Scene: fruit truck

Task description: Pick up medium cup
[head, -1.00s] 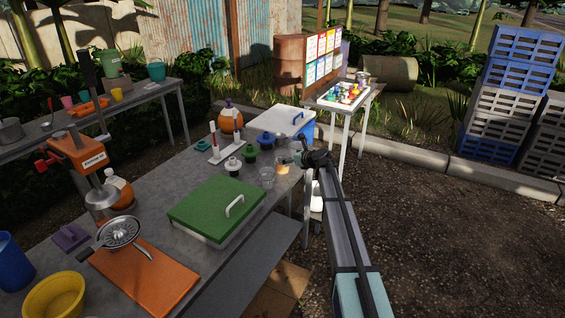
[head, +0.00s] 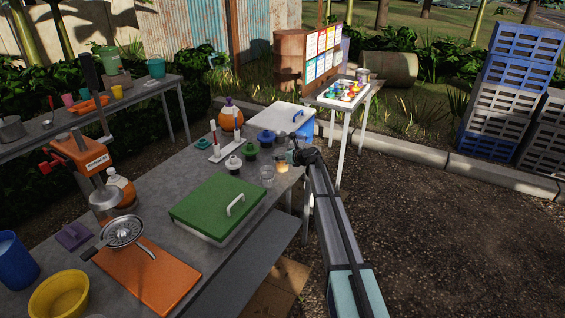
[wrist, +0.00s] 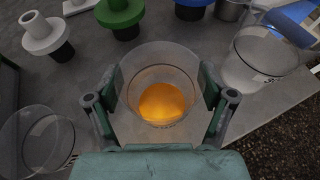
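A clear cup holding orange liquid (wrist: 160,100) is between the two fingers of my gripper (wrist: 160,88) in the wrist view. The fingers stand apart, one on each side of the cup. I cannot tell whether the pads touch it. In the head view my gripper (head: 296,150) is at the table's right edge, by the cup with orange liquid (head: 282,166). An empty clear cup (wrist: 36,140) is at lower left in the wrist view, and a larger-looking clear container (wrist: 262,60) is at upper right. I cannot tell for certain which one is the medium cup.
White (wrist: 45,35), green (wrist: 120,14) and blue (wrist: 190,5) knobbed pieces stand behind the cups. A green-lidded box (head: 215,205) lies nearer on the grey table. A white-lidded cooler (head: 282,117) stands behind. Open ground lies right of the table.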

